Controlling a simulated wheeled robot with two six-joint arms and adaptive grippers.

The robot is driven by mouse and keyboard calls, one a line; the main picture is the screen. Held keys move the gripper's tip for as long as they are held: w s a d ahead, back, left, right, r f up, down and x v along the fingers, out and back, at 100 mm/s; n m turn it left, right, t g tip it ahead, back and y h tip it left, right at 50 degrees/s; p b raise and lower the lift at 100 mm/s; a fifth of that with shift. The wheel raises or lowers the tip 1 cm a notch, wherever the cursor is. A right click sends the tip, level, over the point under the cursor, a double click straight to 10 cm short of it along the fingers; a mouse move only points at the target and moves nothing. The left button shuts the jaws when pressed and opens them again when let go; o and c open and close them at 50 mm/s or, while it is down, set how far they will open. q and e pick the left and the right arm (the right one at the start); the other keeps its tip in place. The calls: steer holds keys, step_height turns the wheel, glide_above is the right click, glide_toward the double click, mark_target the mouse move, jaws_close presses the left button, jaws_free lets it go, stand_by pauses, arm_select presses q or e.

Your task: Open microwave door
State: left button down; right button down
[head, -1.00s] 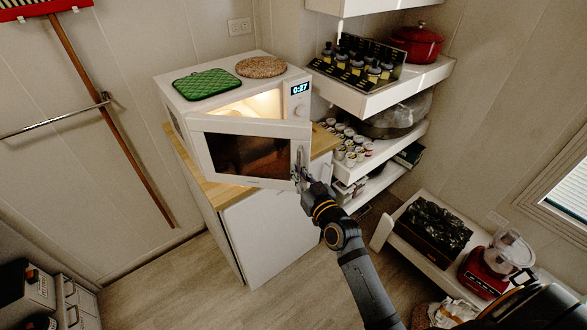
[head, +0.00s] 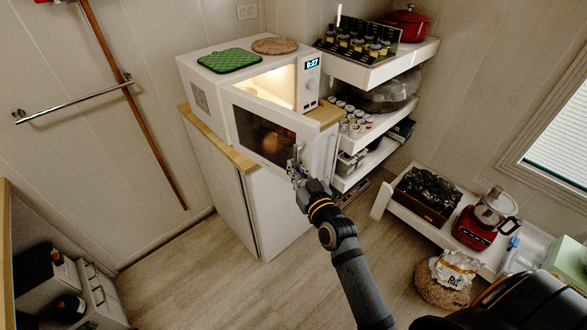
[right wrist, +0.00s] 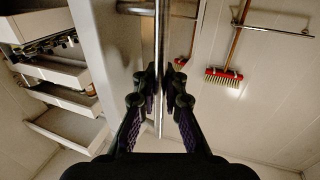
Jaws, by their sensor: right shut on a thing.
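The white microwave (head: 250,78) stands on a wood-topped cabinet, its inside lit. Its door (head: 262,137) is swung partly open toward me, hinged at the left, with a dark window. My right gripper (head: 296,168) is at the free right edge of the door, on its handle (head: 297,155). In the right wrist view the fingers (right wrist: 160,78) are closed around the upright metal handle bar (right wrist: 159,35). The left gripper is not seen in these views.
A green potholder (head: 230,61) and a round cork mat (head: 275,46) lie on top of the microwave. Shelves (head: 385,65) with bottles, jars and a red pot stand right of it. A low bench (head: 385,199) is further right. The floor before the cabinet is clear.

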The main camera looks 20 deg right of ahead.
steer(key=shift+s+a+f, duration=0.15)
steer(key=shift+a+f, duration=0.05)
steer(key=shift+a, duration=0.05)
steer(key=c, duration=1.7)
jaws_free()
steer(key=shift+d, duration=0.1)
steer(key=shift+c, duration=0.2)
steer(key=o, duration=0.3)
steer(key=shift+s+d+r, duration=0.15)
steer(key=shift+s, duration=0.1)
steer(key=shift+w, duration=0.1)
steer(key=s, duration=1.2)
steer(key=shift+d, duration=0.4)
